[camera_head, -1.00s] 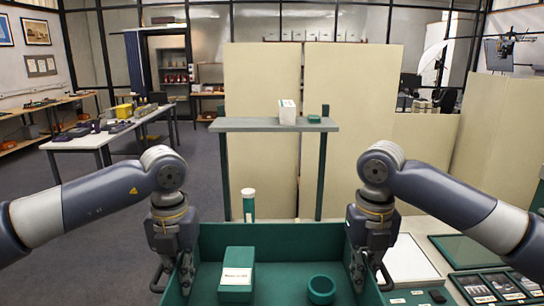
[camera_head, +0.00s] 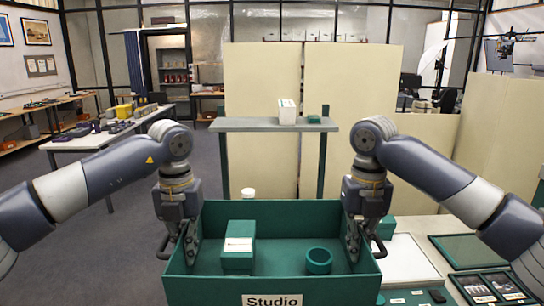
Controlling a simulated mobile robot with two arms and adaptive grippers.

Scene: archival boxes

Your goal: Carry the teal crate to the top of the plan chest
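The teal crate (camera_head: 272,212) is at the bottom centre, with a "Studio" label on its near wall. My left gripper (camera_head: 188,248) is shut on the crate's left wall. My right gripper (camera_head: 357,244) is shut on its right wall. The fingertips are partly hidden by the walls. The crate looks level, and its underside is out of view. I cannot tell which surface is the plan chest.
A white-capped container (camera_head: 248,193) shows just past the crate. At right, a white surface (camera_head: 425,232) holds frames and a teal box (camera_head: 385,228).

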